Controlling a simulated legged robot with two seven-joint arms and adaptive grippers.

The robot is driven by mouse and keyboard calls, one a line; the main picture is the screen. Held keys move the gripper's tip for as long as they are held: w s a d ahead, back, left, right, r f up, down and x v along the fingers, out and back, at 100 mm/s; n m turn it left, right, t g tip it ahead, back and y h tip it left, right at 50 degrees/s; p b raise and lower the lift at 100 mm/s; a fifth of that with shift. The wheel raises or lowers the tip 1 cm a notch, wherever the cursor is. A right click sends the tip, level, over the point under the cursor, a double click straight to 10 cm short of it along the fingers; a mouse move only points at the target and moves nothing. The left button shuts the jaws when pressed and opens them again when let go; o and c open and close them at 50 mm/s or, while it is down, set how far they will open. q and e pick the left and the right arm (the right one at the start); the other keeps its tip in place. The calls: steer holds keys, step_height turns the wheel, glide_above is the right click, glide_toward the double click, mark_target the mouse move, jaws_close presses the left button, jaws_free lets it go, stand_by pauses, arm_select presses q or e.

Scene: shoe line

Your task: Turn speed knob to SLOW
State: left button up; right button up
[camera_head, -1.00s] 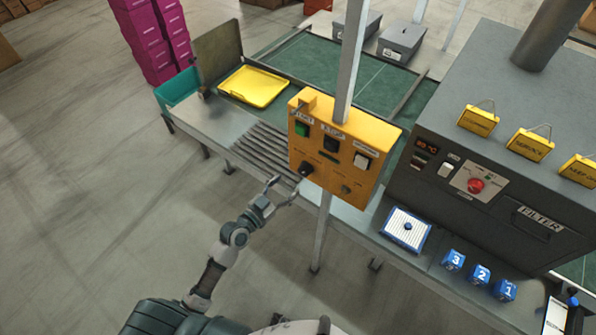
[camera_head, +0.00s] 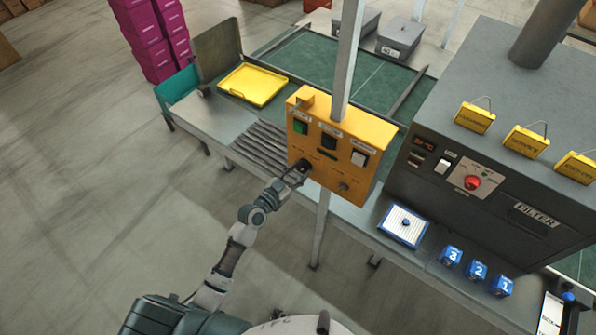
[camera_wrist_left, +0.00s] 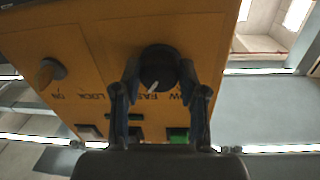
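The yellow control box (camera_head: 335,150) is mounted on a grey post. The black speed knob (camera_wrist_left: 158,68) sits low on its front face, at the left in the head view (camera_head: 304,166). In the left wrist view the box appears upside down, and the knob's white pointer is towards the partly visible FAST lettering (camera_wrist_left: 147,96); the SLOW lettering is partly covered by a finger. My left gripper (camera_wrist_left: 159,75) has one finger on each side of the knob, seemingly touching it. In the head view the gripper (camera_head: 293,176) partly covers the knob. My right gripper is not in view.
Green (camera_head: 300,127), black (camera_head: 328,141) and white (camera_head: 359,158) switches are above the knob. A smaller knob (camera_head: 343,187) is to its right. A dark machine (camera_head: 490,150) stands right of the box. A yellow tray (camera_head: 253,85) lies behind left. Floor at left is clear.

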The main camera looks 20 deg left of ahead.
arm_select(q)
steer(key=shift+r, duration=0.2)
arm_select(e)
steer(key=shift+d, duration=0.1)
arm_select(q)
steer(key=shift+w+n, duration=0.1)
steer(key=shift+n, duration=1.3)
steer(key=n, duration=0.3)
steer(key=shift+r+n+t, duration=0.1)
steer(key=shift+n+t, duration=0.3)
steer(key=n+p, duration=0.1)
steer(key=n, duration=0.3)
steer(key=shift+r+n, duration=0.1)
steer(key=shift+n, duration=0.2)
steer(key=shift+n+t+y, duration=0.3)
steer(key=shift+n, duration=1.3)
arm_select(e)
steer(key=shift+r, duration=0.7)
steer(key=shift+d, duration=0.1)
